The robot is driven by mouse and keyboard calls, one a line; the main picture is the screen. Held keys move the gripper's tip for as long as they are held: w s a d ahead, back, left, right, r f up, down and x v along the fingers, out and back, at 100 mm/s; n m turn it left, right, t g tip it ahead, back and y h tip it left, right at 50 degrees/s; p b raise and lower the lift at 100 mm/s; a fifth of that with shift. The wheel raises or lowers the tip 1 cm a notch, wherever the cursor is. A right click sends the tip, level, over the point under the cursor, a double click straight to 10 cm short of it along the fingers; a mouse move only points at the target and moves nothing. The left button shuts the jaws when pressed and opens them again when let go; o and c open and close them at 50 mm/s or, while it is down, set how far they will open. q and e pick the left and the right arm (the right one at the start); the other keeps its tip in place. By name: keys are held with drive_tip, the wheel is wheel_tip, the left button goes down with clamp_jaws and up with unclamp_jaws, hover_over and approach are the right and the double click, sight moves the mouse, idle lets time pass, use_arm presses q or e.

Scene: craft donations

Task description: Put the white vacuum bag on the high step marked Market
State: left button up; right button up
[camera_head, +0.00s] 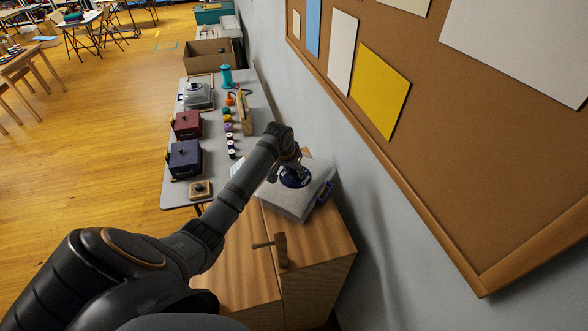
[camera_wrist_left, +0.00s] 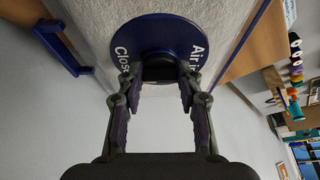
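The white vacuum bag (camera_head: 290,205) lies on a wooden top by the wall, with a blue handle (camera_head: 324,193) on its right side. Its round blue valve disc (camera_wrist_left: 160,32) carries white lettering, "Closed" and "Airi…", and a black knob (camera_wrist_left: 160,68). My left gripper (camera_head: 292,178) is above the disc in the head view. In the left wrist view its fingers (camera_wrist_left: 161,82) flank the knob with no clear gap, and appear shut on it. The bag's underside is hidden. I cannot read a Market mark in either view. My right gripper is not in view.
The wooden surface (camera_head: 325,240) has a wooden peg-like piece (camera_head: 281,250) in front of the bag. Beyond is a grey table (camera_head: 215,155) with a dark blue box (camera_head: 185,159), a red box (camera_head: 187,124) and several spools. The wall and a cork board (camera_head: 420,150) bound the right side.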

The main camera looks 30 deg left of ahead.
use_arm(q)
drive_tip(key=o, duration=0.4)
drive_tip(key=shift+c, duration=0.2)
drive_tip(key=b+v, duration=0.3)
drive_tip(key=v, duration=0.9)
drive_tip(key=shift+r, duration=0.15)
